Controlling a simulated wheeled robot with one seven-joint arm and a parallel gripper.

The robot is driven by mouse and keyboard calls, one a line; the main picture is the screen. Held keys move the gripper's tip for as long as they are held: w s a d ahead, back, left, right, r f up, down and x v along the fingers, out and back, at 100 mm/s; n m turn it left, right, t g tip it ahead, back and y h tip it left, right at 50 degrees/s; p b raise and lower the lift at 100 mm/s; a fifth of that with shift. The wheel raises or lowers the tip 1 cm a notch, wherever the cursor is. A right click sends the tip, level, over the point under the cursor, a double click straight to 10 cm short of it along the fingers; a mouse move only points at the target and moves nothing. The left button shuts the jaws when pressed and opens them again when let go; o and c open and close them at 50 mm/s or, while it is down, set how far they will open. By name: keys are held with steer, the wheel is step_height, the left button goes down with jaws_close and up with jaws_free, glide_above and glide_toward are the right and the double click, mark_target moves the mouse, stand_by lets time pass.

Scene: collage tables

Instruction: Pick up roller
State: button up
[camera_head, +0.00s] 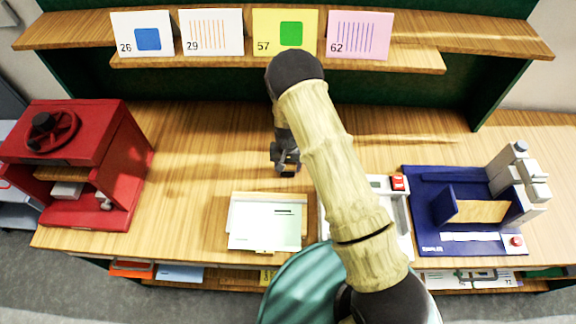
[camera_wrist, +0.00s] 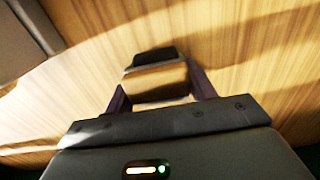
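My gripper (camera_head: 286,168) hangs over the wooden table, near its middle and behind the pale green tray. In the wrist view its two dark fingers (camera_wrist: 160,88) stand apart on the left and right. Between and just beyond them is a small piece with a dark top (camera_wrist: 155,56) and a pale edge. I cannot tell whether this is the roller or part of the gripper, nor whether the fingers touch anything. No roller can be made out for sure in the head view, where my arm covers part of the table.
A red press (camera_head: 118,150) stands at the left. A pale green and white tray (camera_head: 265,222) lies at the front middle. A blue machine (camera_head: 428,183) is at the right. Cards, including a yellow one (camera_head: 268,35), stand on the back shelf. The table left of my gripper is clear.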

steer(key=c, duration=0.4)
steer(key=shift+r, duration=0.1)
step_height(320, 180, up, 10)
steer(key=b, duration=0.3)
steer(key=shift+b, duration=0.35)
steer(key=shift+d, duration=0.1)
